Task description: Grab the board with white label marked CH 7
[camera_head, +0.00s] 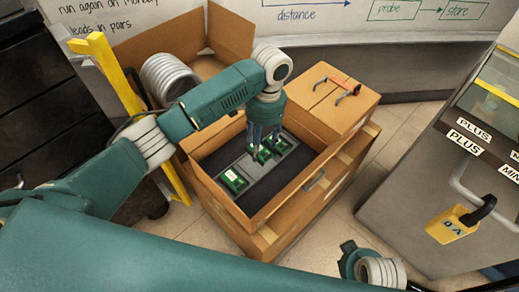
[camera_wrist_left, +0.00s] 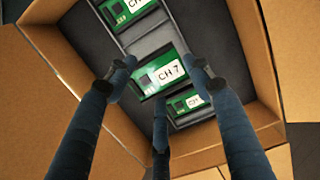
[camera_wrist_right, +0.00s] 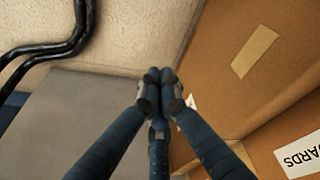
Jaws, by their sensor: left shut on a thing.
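The green board with a white label reading CH 7 (camera_wrist_left: 160,72) is the middle one of three boards in a grey tray inside a cardboard box. My left gripper (camera_wrist_left: 162,82) is shut on it, with fingers at both sides and one below. In the head view the left gripper (camera_head: 262,148) reaches down into the box and partly hides this board. Whether the board is clear of its slot I cannot tell. My right gripper (camera_wrist_right: 160,82) is shut and empty, fingertips together, beside the box outside.
The other boards lie on either side, one (camera_head: 234,180) nearer and one (camera_head: 282,143) farther. The cardboard box walls (camera_head: 290,188) surround the tray (camera_head: 215,160). A closed carton (camera_head: 325,100) with a red-handled tool stands behind right. A grey cabinet (camera_head: 420,190) is at right.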

